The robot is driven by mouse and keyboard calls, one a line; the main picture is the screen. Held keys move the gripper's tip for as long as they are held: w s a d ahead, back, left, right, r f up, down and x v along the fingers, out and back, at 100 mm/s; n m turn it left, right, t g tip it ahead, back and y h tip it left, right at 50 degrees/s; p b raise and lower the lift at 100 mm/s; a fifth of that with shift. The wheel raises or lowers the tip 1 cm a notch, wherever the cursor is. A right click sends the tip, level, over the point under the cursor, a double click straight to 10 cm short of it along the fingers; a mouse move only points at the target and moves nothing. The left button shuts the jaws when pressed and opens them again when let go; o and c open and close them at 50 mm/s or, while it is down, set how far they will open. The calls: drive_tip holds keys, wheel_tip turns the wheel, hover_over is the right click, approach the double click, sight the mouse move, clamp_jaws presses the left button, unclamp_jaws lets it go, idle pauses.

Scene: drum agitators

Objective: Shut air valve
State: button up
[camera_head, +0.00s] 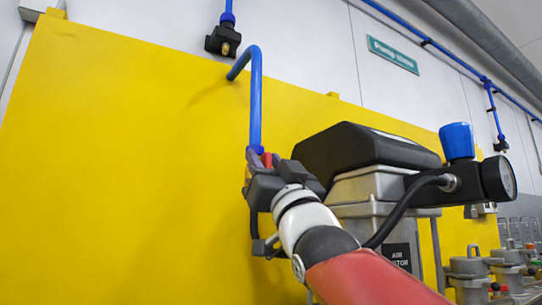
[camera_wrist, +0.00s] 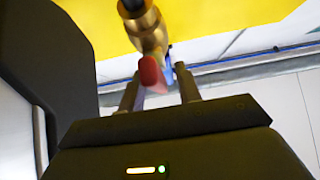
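The air valve shows in the wrist view as a brass body (camera_wrist: 146,27) with a red handle (camera_wrist: 151,74). My gripper (camera_wrist: 157,84) is open, its two fingers apart with the red handle between or just beyond their tips. I cannot tell whether a finger touches it. In the head view my gripper (camera_head: 262,165) is at the lower end of a blue air pipe (camera_head: 255,100), in front of the yellow panel. A bit of red (camera_head: 267,159) shows there. My gripper hides most of the valve in that view.
Close right of my gripper stands the agitator's grey motor housing with a black cover (camera_head: 362,148). It carries a blue-knobbed regulator (camera_head: 457,141), a round gauge (camera_head: 499,178) and a black hose (camera_head: 402,212). The yellow panel (camera_head: 120,160) is clear to the left.

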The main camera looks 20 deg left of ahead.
clamp_jaws()
drive_tip(key=shift+m+t+h, duration=0.5)
drive_tip(key=shift+m, duration=0.3)
drive_tip(key=m+t+h, duration=0.1)
drive_tip(key=m+h, duration=0.2)
drive_tip(key=m, duration=0.1)
drive_tip(key=m+t+h, duration=0.2)
drive_tip(key=m+h, duration=0.1)
drive_tip(key=m, duration=0.1)
drive_tip(key=m+t+h, duration=0.2)
drive_tip(key=m+h, duration=0.2)
drive_tip(key=shift+w+d+f, duration=0.1)
drive_tip(key=shift+w+d, duration=0.1)
drive_tip(key=shift+w, duration=0.15)
drive_tip(key=shift+w+d+f+m+g+h, duration=0.15)
drive_tip(key=shift+m+g+h, duration=0.2)
drive_tip(key=shift+m+h, duration=1)
drive_tip(key=shift+w+f+m+g+h, duration=0.25)
drive_tip(key=shift+m+h, duration=0.6)
drive_tip(key=shift+m, duration=0.95)
drive_tip(key=shift+s+d+f+m+g+h, duration=0.1)
drive_tip(key=shift+m+g+h, duration=0.3)
drive_tip(key=shift+m+h, duration=0.95)
drive_tip(key=shift+m, duration=0.4)
unclamp_jaws()
